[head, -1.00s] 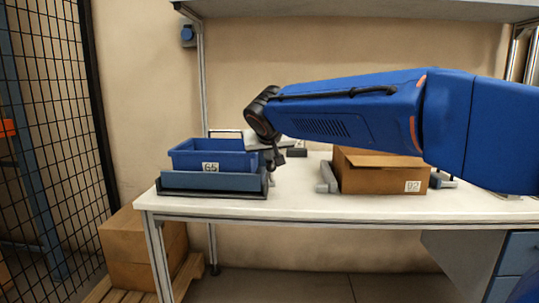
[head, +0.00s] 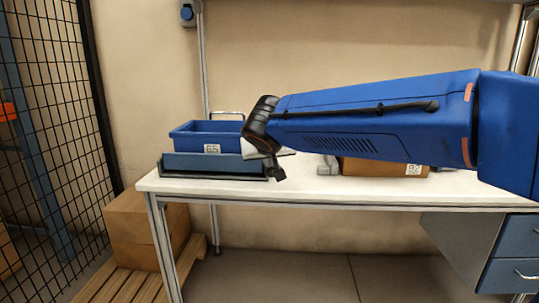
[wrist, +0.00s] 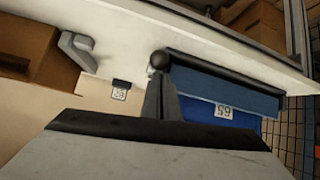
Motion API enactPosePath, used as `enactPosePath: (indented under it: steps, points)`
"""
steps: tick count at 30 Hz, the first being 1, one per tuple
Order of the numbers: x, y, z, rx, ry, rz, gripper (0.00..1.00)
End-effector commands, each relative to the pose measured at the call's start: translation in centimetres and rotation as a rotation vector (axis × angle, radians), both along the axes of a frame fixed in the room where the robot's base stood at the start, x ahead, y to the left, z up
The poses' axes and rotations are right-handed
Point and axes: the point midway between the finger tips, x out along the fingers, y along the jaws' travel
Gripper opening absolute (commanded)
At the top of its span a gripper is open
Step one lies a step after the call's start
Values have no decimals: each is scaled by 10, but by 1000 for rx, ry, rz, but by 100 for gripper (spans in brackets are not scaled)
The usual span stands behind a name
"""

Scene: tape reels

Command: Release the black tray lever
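The black tray (head: 215,178) stands at the table's left end, with a blue-grey front wall and a blue bin marked 65 (head: 182,141) in it. In the wrist view its black edge bar (wrist: 220,70) shows. A black round knob (wrist: 158,59), apparently the lever's end, sits beside that bar, right at my fingertips. My gripper (wrist: 160,85) is at the tray's right end, its narrow fingers close together and reaching to the knob. Whether they clasp it or only touch it is unclear. My gripper also shows in the head view (head: 279,174). The rest of the lever is hidden.
A brown cardboard box (head: 385,168) stands right of my gripper, partly behind my arm, beside a grey bracket (head: 328,166). A small labelled dark block (wrist: 121,85) lies on the table. The white tabletop (head: 350,187) is clear along the front.

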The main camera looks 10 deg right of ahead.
Motion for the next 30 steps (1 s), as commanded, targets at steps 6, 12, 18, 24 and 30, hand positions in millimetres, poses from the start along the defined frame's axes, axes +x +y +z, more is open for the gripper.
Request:
enactPosePath:
  steps: [6, 12, 18, 24, 30]
  points:
    - [-8, 1, -24, -3, 24, -6, 0]
    - [-9, 2, -31, -2, 28, -9, 0]
    - [-9, 1, -33, -4, 28, -10, 0]
    - [-9, 1, -33, -4, 28, -10, 0]
    - [-9, 1, -32, -3, 28, -11, 0]
